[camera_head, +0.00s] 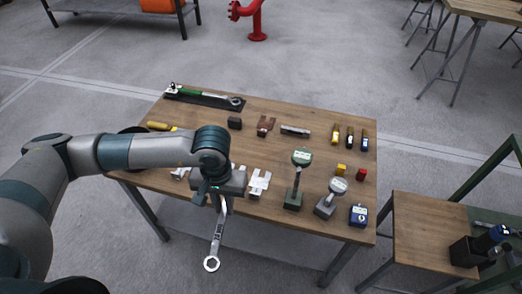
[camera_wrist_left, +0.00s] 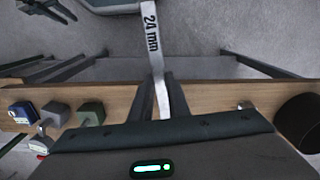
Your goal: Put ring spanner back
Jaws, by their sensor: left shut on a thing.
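My left gripper (camera_head: 221,195) is shut on the ring spanner (camera_head: 216,237), a silver wrench with a ring end hanging downward in front of the table's near edge. In the left wrist view the spanner (camera_wrist_left: 153,40) passes between the fingers and shows the marking "24 mm". Its upper end is hidden by the gripper. My right gripper does not show.
On the table are a green-based gauge (camera_head: 294,195), a grey-based gauge (camera_head: 328,200), a blue box (camera_head: 358,215), a silver bracket (camera_head: 260,181) and several colored-handled tools (camera_head: 350,137). A smaller table (camera_head: 420,225) stands at right. Table space left of centre is partly hidden by my arm.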

